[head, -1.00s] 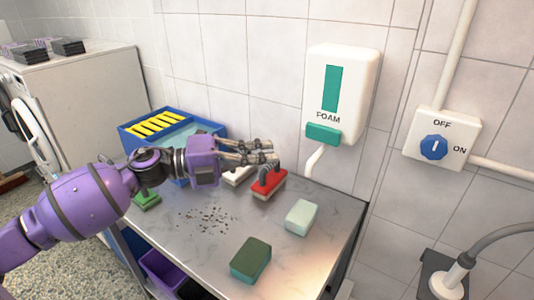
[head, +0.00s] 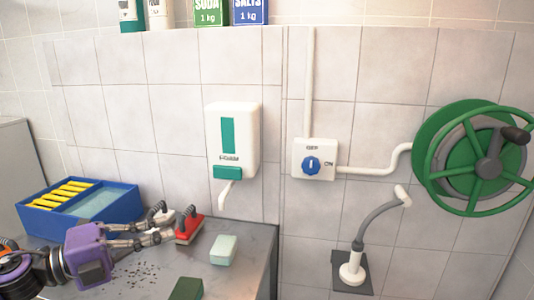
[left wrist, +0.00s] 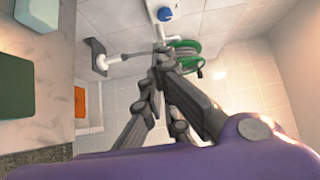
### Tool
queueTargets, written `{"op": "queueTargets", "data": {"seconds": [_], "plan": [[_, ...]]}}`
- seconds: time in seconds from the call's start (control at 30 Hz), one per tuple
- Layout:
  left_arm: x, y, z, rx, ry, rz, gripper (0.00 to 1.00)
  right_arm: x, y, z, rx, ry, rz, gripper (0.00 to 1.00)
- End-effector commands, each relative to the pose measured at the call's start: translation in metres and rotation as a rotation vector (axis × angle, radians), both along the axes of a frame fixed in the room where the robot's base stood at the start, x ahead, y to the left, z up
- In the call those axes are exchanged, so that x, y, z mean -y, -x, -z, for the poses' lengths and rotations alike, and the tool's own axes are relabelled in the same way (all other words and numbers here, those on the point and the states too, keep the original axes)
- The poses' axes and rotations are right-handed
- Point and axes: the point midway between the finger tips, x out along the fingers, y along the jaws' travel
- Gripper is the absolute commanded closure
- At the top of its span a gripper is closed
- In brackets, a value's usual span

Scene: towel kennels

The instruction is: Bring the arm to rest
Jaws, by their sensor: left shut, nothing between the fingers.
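My purple left arm comes in from the lower left in the head view. The fingers also show shut and empty in the left wrist view (left wrist: 158,58). The fingertips appear close to a red-backed brush (head: 189,229) and a white-backed brush (head: 160,218); whether they touch cannot be told. My right gripper is not in view.
A blue tray (head: 128,208) with yellow pieces stands at the counter's back left. The wall carries a foam dispenser (head: 246,140), a switch (head: 327,148) and a green hose reel (head: 440,165).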

Motion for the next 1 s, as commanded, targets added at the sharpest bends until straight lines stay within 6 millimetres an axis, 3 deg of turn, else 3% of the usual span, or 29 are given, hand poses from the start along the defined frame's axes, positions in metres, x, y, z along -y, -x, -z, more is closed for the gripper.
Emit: {"op": "queueTargets", "data": {"seconds": [0.03,0.27,0.47,0.67,0.8,0.9,1.0], "plan": [[0.000,0.000,0.000,0.000,0.000,0.000,1.00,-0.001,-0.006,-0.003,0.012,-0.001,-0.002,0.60],[-0.020,0.014,0.076,-0.204,0.274,-0.220,1.00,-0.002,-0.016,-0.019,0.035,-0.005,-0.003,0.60],[-0.043,0.053,0.170,-0.452,0.521,-0.498,1.00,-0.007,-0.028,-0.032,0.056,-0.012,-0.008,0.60],[-0.052,0.133,0.280,-0.758,0.744,-0.825,1.00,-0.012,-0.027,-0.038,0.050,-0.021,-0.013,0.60],[-0.039,0.210,0.349,-0.994,0.879,-1.050,1.00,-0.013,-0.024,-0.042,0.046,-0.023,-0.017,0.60],[-0.021,0.262,0.385,-1.145,0.956,-1.180,1.00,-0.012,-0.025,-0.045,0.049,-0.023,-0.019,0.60],[-0.001,0.303,0.407,-1.268,1.011,-1.272,1.00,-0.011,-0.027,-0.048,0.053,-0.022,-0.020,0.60]]}}
